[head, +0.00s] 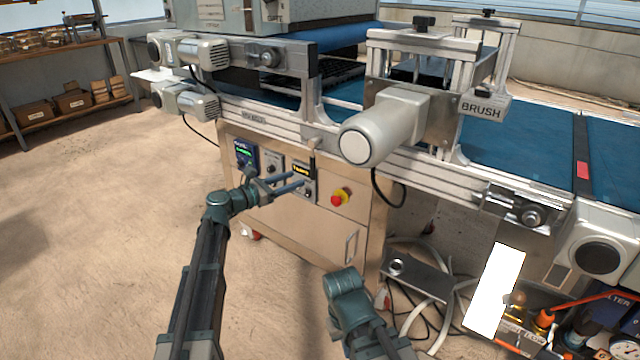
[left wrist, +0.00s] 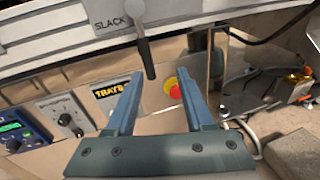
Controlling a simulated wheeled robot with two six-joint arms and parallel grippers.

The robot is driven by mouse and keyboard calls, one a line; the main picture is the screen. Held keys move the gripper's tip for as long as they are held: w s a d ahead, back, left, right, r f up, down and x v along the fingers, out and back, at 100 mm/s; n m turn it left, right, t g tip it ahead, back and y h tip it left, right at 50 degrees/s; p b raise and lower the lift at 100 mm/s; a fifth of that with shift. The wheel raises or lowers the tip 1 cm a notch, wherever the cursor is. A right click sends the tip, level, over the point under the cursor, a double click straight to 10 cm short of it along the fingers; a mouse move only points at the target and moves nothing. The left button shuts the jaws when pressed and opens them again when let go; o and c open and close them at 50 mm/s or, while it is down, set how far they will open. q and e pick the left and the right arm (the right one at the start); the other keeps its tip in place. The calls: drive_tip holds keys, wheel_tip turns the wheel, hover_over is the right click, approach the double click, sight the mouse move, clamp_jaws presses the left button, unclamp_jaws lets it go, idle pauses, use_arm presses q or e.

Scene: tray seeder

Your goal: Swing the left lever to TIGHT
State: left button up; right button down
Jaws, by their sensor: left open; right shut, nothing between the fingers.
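The left lever (left wrist: 146,50) hangs from a round pivot on the conveyor rail (left wrist: 60,38), with its dark grip pointing almost straight down. The word SLACK is printed on the rail left of the pivot; no TIGHT mark is readable. In the head view the lever (head: 313,160) is small, at the rail's lower edge above the control panel. My left gripper (head: 299,180) is open and empty just below it. In the left wrist view the left gripper (left wrist: 160,76) has the grip's lower end in line with the gap between its fingertips. My right gripper is out of view.
Behind the fingers is a cabinet (head: 290,225) with a yellow-lettered display (left wrist: 110,90) and a red emergency button (head: 338,198). A motor with a round end (head: 357,146) juts out right of the lever. Hoses lie at lower right; open floor lies at left.

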sight(313, 161)
use_arm(q)
drive_tip(key=shift+n+t, duration=0.4)
drive_tip(key=shift+n, duration=0.3)
drive_tip(key=x, duration=0.4)
drive_tip(key=w+a+x, duration=0.1)
drive_tip(key=x, duration=0.8)
drive_tip(key=shift+w+f, duration=0.1)
drive_tip(key=shift+w, duration=0.3)
clamp_jaws()
idle(0.5)
